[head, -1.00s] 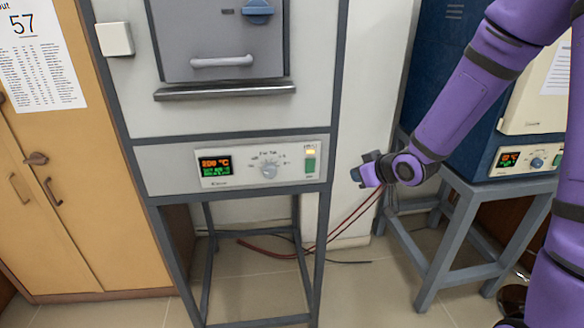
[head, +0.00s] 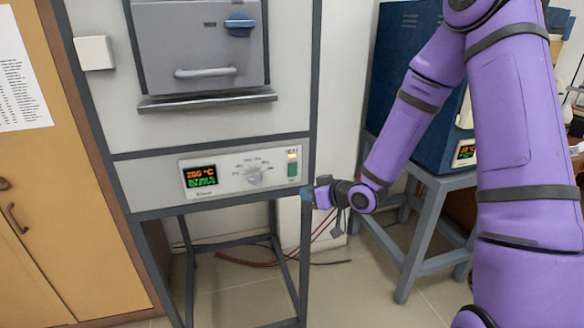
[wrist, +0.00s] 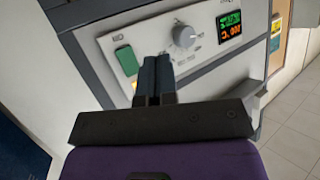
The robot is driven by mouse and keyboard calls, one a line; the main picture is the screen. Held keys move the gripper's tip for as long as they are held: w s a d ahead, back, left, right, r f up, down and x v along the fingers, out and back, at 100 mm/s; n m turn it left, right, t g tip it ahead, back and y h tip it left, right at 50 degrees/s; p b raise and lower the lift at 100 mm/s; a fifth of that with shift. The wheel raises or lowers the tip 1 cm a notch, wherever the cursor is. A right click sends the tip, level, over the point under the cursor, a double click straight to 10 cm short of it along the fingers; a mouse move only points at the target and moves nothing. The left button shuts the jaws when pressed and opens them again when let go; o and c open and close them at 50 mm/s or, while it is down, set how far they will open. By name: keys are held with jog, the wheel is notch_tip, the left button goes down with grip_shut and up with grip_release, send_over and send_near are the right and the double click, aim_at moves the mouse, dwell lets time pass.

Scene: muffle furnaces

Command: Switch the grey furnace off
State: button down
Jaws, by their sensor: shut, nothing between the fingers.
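The grey furnace (head: 88,128) stands in the middle left of the head view. Its control panel (head: 225,188) has a lit display (head: 201,176) reading about 200 °C, a round dial (head: 254,177) and a green switch (head: 293,169) under a lit yellow lamp (head: 293,154). My gripper (head: 309,192) is at the panel's lower right edge, just below and right of the switch. In the wrist view, which shows the panel upside down, my shut, empty fingers (wrist: 157,62) are between the green switch (wrist: 126,60) and the dial (wrist: 184,37). I cannot tell whether they touch the panel.
A blue furnace (head: 400,85) stands on a grey stand (head: 428,225) at the right, partly behind my arm. Wooden cabinets (head: 60,215) are at the left. Cables (head: 262,264) lie on the floor behind the grey furnace's stand. The floor in front is clear.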

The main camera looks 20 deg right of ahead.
jog(key=shift+w+r, duration=0.15)
jog(key=shift+w, duration=1.25)
jog(key=shift+w+r, duration=0.2)
jog(key=shift+w, duration=1.25)
jog(key=shift+w+r, duration=0.15)
jog(key=shift+w, duration=1.25)
jog(key=shift+w, duration=0.2)
jog(key=shift+w, duration=0.25)
jog(key=shift+w+r, duration=0.1)
jog(key=shift+w, duration=0.2)
jog(key=shift+s, duration=0.1)
jog(key=shift+s, duration=0.65)
jog(key=s, duration=0.5)
jog(key=shift+f, duration=0.4)
